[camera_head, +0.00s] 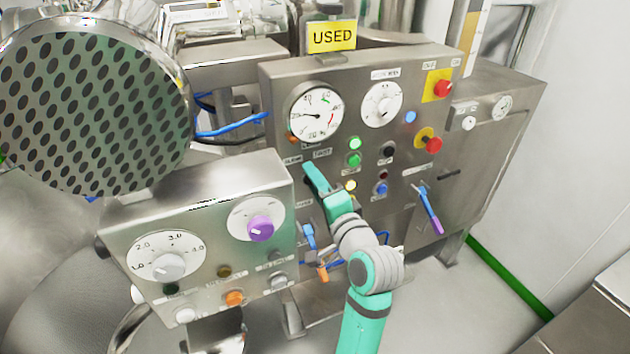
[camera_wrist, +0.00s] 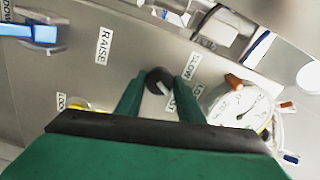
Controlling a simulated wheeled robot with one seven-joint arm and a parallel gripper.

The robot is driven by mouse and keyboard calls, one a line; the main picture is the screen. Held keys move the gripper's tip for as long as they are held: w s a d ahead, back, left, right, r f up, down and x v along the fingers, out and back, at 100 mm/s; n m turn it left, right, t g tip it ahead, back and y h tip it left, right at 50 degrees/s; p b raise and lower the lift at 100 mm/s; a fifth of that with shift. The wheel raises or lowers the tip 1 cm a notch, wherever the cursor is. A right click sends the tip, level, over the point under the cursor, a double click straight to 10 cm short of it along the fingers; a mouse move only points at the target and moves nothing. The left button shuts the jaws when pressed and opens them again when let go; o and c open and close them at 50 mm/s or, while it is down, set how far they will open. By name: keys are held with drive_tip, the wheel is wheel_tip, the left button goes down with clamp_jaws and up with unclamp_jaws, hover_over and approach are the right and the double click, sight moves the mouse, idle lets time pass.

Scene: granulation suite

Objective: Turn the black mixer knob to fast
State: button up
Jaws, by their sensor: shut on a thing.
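The black mixer knob (camera_wrist: 156,79) sits between the two green fingers of my gripper (camera_wrist: 160,82) in the wrist view. The fingers are shut on it, one on each side. A pale mark on the knob points to the lower right in that view, toward a label (camera_wrist: 170,103) partly hidden between the fingers. The SLOW label (camera_wrist: 195,67) is beside the right finger. In the head view my gripper (camera_head: 312,170) reaches the steel control panel (camera_head: 285,90) just under the FAST label (camera_head: 322,153) and hides the knob.
A pressure gauge (camera_head: 316,114) is above the knob. Green buttons (camera_head: 354,159) and a black button (camera_head: 389,150) are to the right, with red stops (camera_head: 433,144) farther right. A nearer panel with a purple knob (camera_head: 260,228) stands left of my arm. A blue lever (camera_wrist: 35,32) is near the RAISE label (camera_wrist: 103,45).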

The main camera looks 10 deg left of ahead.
drive_tip(key=shift+d+m, duration=0.1)
drive_tip(key=shift+m, duration=1)
drive_tip(key=o, duration=1.1)
drive_tip(key=shift+c, duration=0.2)
drive_tip(key=v, duration=1)
drive_tip(key=shift+s+d, duration=0.2)
drive_tip(key=shift+s, duration=0.1)
drive_tip(key=shift+f, duration=0.1)
